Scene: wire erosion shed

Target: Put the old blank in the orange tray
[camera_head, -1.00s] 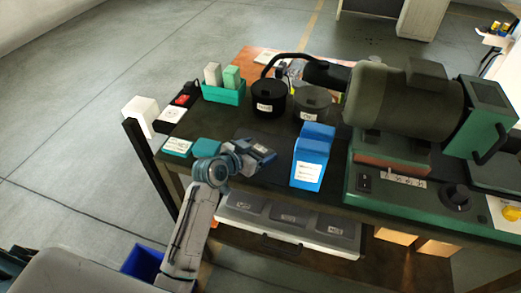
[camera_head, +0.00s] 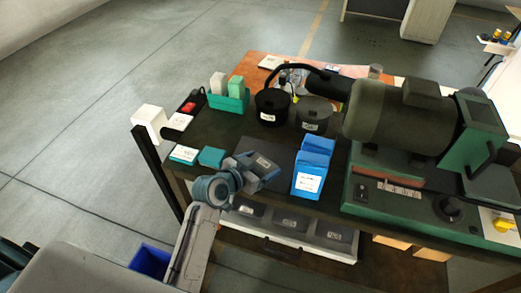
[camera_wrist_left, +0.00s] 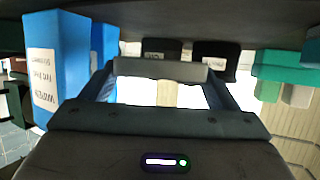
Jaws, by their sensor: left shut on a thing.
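My left gripper (camera_head: 266,172) is over the front of the dark bench top, left of the blue boxes. In the left wrist view its two fingers (camera_wrist_left: 160,84) are shut on a grey bar-shaped block (camera_wrist_left: 160,69), which spans the gap between them. I cannot tell for certain that this block is the old blank. In the head view the gripper mostly hides it. I cannot make out an orange tray in either view. My right gripper is not in view.
Blue boxes (camera_head: 311,177) stand close right of my left gripper. Teal boxes (camera_head: 210,157), a teal holder (camera_head: 229,104) and black pots (camera_head: 272,103) stand left and behind. A large green machine (camera_head: 400,120) fills the right. An orange-brown surface (camera_head: 262,62) shows at the back.

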